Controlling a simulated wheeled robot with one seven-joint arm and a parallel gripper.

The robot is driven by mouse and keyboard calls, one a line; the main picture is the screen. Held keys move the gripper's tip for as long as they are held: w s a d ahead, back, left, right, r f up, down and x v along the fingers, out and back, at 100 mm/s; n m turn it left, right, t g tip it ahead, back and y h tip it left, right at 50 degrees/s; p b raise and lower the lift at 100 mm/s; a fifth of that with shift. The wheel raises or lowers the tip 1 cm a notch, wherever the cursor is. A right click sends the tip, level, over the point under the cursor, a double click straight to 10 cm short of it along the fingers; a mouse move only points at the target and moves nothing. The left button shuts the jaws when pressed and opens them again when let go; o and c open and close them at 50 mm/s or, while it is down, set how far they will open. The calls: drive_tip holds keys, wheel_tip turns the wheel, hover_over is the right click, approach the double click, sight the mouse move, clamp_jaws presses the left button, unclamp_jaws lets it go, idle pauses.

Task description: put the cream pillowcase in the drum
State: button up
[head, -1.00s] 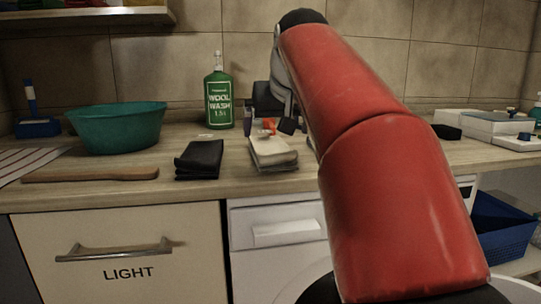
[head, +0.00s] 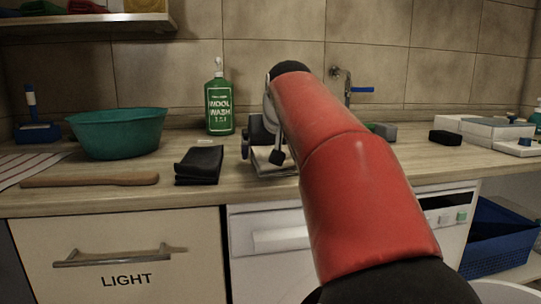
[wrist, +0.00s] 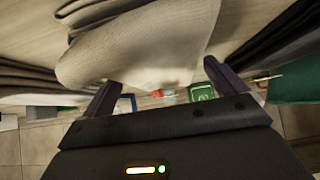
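The cream pillowcase (head: 262,168) lies folded on the worktop, partly hidden behind my gripper and arm in the head view. In the wrist view the pale cloth (wrist: 140,45) fills the upper middle, with its near edge between my fingers. My gripper (wrist: 163,88) has its two fingers spread wide, one at each side of that edge; I cannot tell whether they touch it. In the head view my gripper (head: 268,150) is low over the pillowcase. The white machine (head: 270,235) is under the worktop; its drum is hidden.
A black folded cloth (head: 199,166) lies left of the pillowcase. A green wool wash bottle (head: 219,105) stands behind, with a teal basin (head: 118,135) and wooden board (head: 90,179) at left. A tap (head: 347,85) is at the back. A blue crate (head: 497,240) stands low right.

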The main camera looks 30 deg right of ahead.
drive_tip(key=c, duration=1.2)
drive_tip(key=shift+o, duration=0.2)
drive_tip(key=shift+r, duration=0.1)
